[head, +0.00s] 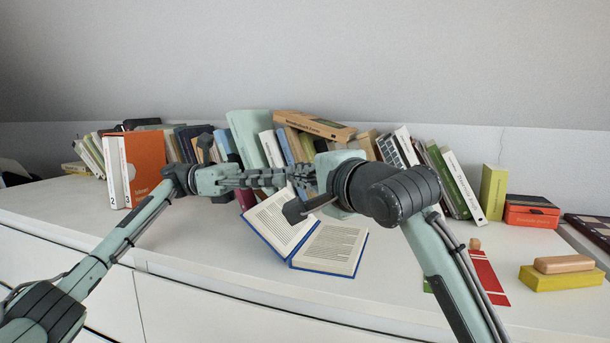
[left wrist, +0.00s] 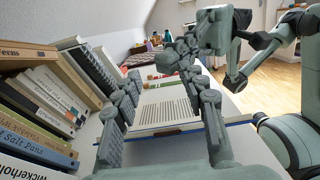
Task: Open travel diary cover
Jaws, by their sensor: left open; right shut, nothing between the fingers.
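The travel diary lies open on the white cabinet top, blue cover edges showing under printed pages (head: 333,248); its left half (head: 275,222) appears tilted up. In the left wrist view, a printed page (left wrist: 165,112) shows between my left gripper's fingers. My left gripper (head: 290,178) is open and empty, above the diary's far edge; its spread fingers show in the left wrist view (left wrist: 165,97). My right gripper (head: 306,180) comes from the right, shut and empty, its fingers close to or overlapping the left one's. Whether the grippers touch is unclear.
A row of books (head: 262,145) stands along the back behind the grippers. An orange binder (head: 145,165) is at left. At right are a red box (head: 531,212), a yellow block (head: 560,278) and a red card (head: 488,280). The front left top is clear.

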